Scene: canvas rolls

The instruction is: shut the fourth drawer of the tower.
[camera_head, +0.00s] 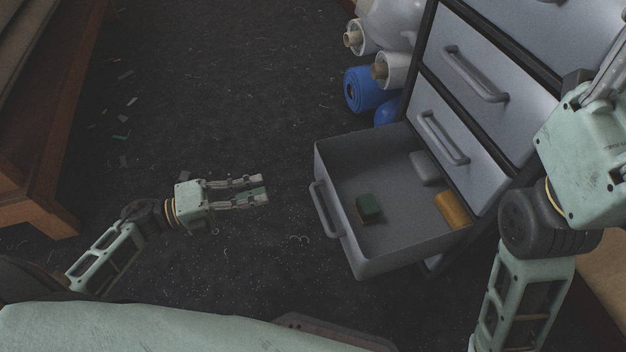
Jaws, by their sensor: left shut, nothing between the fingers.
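The grey drawer tower (487,150) stands at the right, tilted in the view, with dark frame edges. Its lowest visible drawer (372,262) is pulled out, its front and handle (324,209) facing left. In it lie a green block (369,208), a yellow-orange block (453,210) and a pale grey block (425,168). The drawers above it are shut. My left gripper (266,189) is shut and empty, left of the open drawer's handle and apart from it. My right gripper (608,78) is at the right edge in front of the tower, its fingertips cut off by the frame.
White rolls (391,70) and a blue roll (367,90) lie beside the tower's far side. A wooden piece of furniture (45,150) stands at the left. The dark floor (220,110) between is open, with small scraps scattered on it.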

